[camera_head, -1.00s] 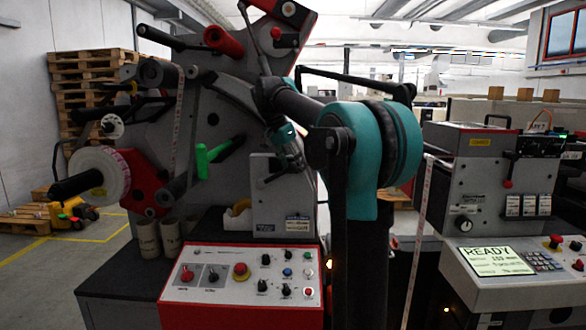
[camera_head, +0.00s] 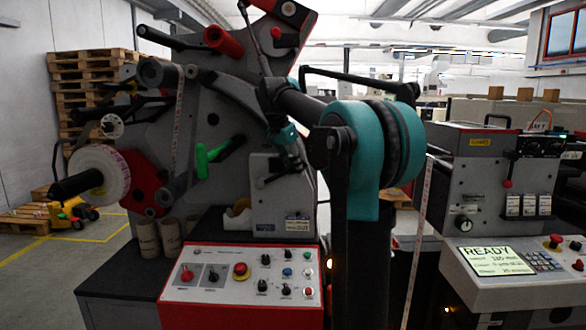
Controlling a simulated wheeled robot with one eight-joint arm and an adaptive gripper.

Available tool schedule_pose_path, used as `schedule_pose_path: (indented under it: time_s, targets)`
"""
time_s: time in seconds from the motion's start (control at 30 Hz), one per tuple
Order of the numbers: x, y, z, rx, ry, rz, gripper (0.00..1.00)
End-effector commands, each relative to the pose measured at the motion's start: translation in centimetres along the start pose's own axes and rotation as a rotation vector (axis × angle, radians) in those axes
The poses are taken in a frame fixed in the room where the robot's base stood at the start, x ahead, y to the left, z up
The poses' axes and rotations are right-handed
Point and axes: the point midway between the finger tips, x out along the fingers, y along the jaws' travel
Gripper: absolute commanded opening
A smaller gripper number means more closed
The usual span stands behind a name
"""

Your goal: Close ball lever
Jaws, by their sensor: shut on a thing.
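The ball lever (camera_head: 263,183) is a thin black lever with a dark round end on the front of a small grey box, below the middle of the machine. My gripper (camera_head: 296,166) is at the right side of that box, at the lever's right end. It is shut on the lever, though its dark fingers are small and the contact is hard to make out. My teal and black arm hides the area to the right of the box.
A green handle (camera_head: 212,158) and a large label roll (camera_head: 100,175) are to the left. A red-framed control panel (camera_head: 240,273) lies below my gripper. A second machine (camera_head: 480,180) with a display stands at the right.

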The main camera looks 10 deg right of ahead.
Motion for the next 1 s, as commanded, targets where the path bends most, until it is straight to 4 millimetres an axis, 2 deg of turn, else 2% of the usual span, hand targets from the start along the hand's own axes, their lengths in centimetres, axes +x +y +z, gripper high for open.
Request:
schedule_pose_path:
  time_s: [0.27, 0.5, 1.0]
  targets:
    - [2.1, 0.8, 0.1, 0.044, -0.118, -0.112, 0.0]
    - [4.9, 1.2, 0.7, 0.098, -0.272, -0.263, 0.0]
    - [9.3, 0.5, 3.0, 0.188, -0.549, -0.532, 0.0]
